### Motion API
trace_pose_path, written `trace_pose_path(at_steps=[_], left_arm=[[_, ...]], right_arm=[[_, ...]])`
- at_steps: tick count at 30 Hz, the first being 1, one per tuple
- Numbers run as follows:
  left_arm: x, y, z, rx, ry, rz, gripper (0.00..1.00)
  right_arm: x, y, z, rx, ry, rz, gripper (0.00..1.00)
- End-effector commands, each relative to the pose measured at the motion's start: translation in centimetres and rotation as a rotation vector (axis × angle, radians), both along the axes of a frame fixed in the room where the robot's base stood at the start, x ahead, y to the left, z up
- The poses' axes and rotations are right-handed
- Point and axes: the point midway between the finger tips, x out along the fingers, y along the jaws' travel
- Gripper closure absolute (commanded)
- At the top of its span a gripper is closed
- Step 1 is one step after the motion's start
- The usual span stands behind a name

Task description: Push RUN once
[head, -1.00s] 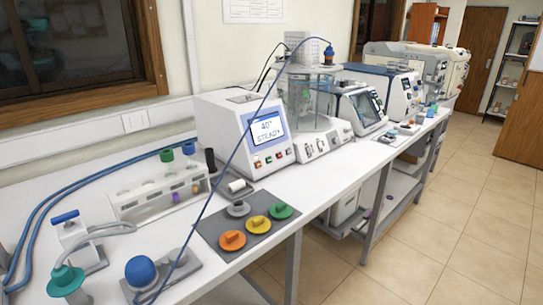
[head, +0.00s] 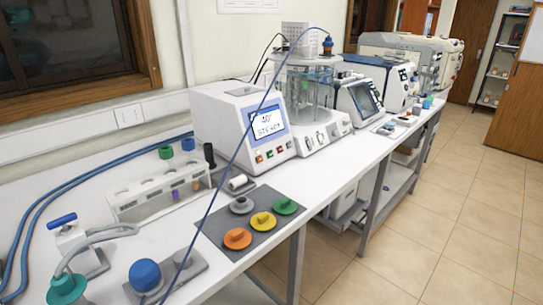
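A white box-shaped instrument (head: 215,125) stands on the bench left of the glass-vessel unit. Its lit screen (head: 267,122) shows "40°" and a word below that looks like "STEADY". Below the screen is a row of small coloured push buttons (head: 272,154), some orange-red and some green or dark. Their labels are too small to read, so I cannot tell which one is RUN. Neither of my grippers shows in the head view.
A grey mat (head: 251,234) holds coloured discs in front of the instrument. A test tube rack (head: 160,197), a blue knob (head: 145,274) and a thin blue cable (head: 228,165) are nearby. A glass-vessel unit (head: 310,95) stands right. Open floor (head: 440,230) lies right of the bench.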

Motion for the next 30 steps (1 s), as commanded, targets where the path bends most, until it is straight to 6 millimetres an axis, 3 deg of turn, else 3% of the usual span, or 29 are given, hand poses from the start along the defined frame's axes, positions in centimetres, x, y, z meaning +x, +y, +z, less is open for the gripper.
trace_pose_path(at_steps=[1, 8, 30], left_arm=[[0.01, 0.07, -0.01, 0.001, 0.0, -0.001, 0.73], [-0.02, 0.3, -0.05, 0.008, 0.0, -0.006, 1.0], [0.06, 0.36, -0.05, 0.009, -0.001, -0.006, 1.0]], right_arm=[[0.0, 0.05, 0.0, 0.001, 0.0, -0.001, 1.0], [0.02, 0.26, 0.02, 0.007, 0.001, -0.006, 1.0], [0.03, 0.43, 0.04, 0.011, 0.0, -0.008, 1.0]])
